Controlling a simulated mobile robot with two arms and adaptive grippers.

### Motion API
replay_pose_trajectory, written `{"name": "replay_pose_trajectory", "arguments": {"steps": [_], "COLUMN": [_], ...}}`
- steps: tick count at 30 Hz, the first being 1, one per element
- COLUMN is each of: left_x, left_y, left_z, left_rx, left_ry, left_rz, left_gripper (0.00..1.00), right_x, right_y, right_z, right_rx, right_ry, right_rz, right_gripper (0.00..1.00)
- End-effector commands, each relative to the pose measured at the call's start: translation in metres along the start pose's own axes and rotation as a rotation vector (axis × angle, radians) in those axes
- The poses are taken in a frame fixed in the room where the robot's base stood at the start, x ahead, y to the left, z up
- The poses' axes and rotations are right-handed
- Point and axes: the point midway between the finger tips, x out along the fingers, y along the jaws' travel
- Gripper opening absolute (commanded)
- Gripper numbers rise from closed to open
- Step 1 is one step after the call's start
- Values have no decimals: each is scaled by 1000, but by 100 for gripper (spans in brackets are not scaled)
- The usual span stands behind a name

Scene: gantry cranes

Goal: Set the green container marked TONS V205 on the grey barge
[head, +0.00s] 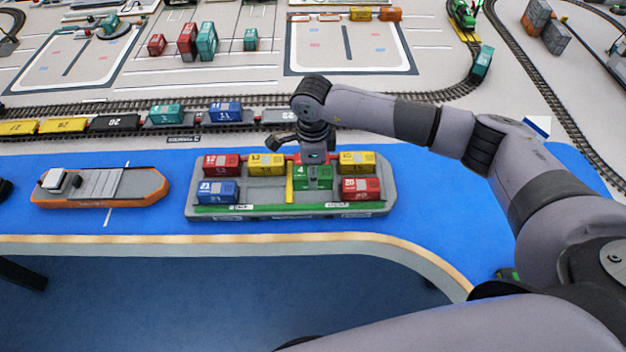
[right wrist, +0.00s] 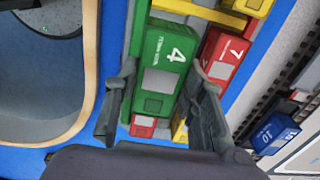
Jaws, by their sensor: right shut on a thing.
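The grey barge (head: 205,213) lies on the blue water strip and carries several red, yellow and blue containers. My right gripper (head: 315,162) is over its middle, shut on a green container (head: 319,178) with a white 4. In the right wrist view, this container (right wrist: 164,62) lies between the two fingers (right wrist: 163,85); its small side lettering is too small to read surely. My left gripper is not in view.
Close around it are a red container (head: 361,188) to the right and a yellow one (head: 266,164) behind left. An orange-hulled boat (head: 140,196) floats at left. Railway tracks with wagons (head: 120,122) run behind the water. The curved quay edge (head: 200,241) is in front.

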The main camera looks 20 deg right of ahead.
Motion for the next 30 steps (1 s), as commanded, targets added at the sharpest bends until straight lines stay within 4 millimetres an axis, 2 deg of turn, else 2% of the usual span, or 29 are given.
{"name": "replay_pose_trajectory", "arguments": {"steps": [4,13,26,27,30], "left_x": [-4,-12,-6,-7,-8], "left_y": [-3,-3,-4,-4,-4], "left_z": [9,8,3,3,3], "left_rx": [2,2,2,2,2], "left_ry": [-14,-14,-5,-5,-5], "left_rz": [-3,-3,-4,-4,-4], "left_gripper": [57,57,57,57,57], "right_x": [13,52,61,60,60], "right_y": [0,0,0,0,0], "right_z": [1,1,0,0,0], "right_rx": [-1,0,0,0,0], "right_ry": [-1,-1,-1,-1,-1], "right_rz": [0,2,0,0,0], "right_gripper": [6,6,6,38,45]}}
